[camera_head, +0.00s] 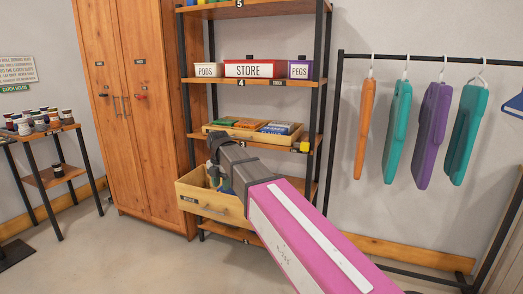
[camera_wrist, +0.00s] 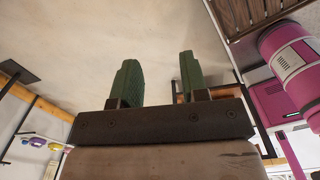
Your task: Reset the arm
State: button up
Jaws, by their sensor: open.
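My gripper (camera_wrist: 160,78) shows in the wrist view with its two green fingers well apart and nothing between them. In the head view my pink and white arm reaches from the lower right up to the shelf rack. Its dark end is in front of the open wooden drawer (camera_head: 216,207) and hides part of it. My fingertips are not clearly seen in that view. I cannot tell how far the gripper is from the drawer.
A rail (camera_head: 425,58) with hanging garment-like shapes is at right.

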jog(key=s+d+f+m, duration=0.3)
jog(key=d+f+m, duration=0.6)
jog(key=d+m, duration=0.1)
jog(key=s+d+f+m, duration=0.4)
jog(key=d+f+m, duration=0.5)
jog(key=d, duration=0.4)
jog(key=s+d+f+m, duration=0.4)
jog(key=d+f+m, duration=0.5)
jog(key=d+m, duration=0.2)
jog(key=shift+s+d, duration=0.2)
jog(key=shift+d, duration=0.15)
